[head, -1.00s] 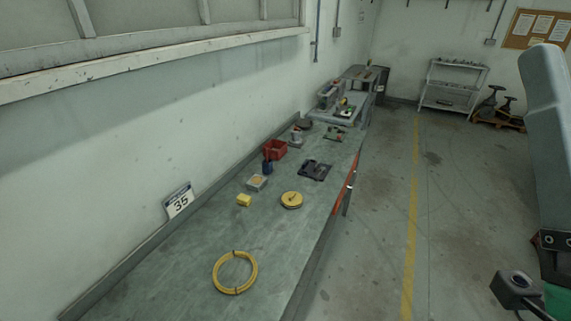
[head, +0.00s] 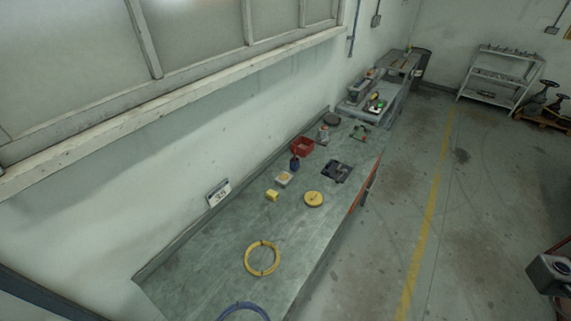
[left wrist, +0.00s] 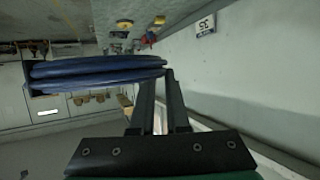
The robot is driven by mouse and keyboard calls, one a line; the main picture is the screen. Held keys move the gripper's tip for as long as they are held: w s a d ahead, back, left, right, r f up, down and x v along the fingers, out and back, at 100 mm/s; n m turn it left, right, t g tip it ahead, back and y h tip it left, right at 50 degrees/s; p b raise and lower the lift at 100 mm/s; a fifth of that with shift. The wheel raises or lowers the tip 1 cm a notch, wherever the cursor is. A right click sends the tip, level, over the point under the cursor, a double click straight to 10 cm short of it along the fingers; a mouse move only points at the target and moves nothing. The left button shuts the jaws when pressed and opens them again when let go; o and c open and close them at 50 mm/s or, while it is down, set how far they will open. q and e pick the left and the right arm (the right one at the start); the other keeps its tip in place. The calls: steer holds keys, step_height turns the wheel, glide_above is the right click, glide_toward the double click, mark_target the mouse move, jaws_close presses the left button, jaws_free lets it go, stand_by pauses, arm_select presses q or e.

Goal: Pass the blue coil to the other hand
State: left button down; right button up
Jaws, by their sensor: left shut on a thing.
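The blue coil (left wrist: 95,72) is a bundle of dark blue loops, seen edge-on in the left wrist view. My left gripper (left wrist: 168,75) is shut on its right-hand end there, and the loops stick out to the left of the fingers. In the head view, only the upper arc of a blue coil (head: 243,305) shows at the bottom edge, in front of the bench; the rest is cut off. My left gripper's fingers do not show in the head view. My right gripper's fingers are in neither view.
The long grey bench (head: 215,265) carries a yellow coil (head: 262,258), a yellow disc (head: 314,199), a yellow block (head: 272,196), a red bin (head: 303,146) and a dark tool (head: 337,171). The wall is to the left. Open floor (head: 370,250) lies right of the bench.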

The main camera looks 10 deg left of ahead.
arm_select(q)
steer(key=shift+s+r, duration=0.1)
steer(key=shift+r, duration=0.3)
steer(key=shift+f, duration=0.15)
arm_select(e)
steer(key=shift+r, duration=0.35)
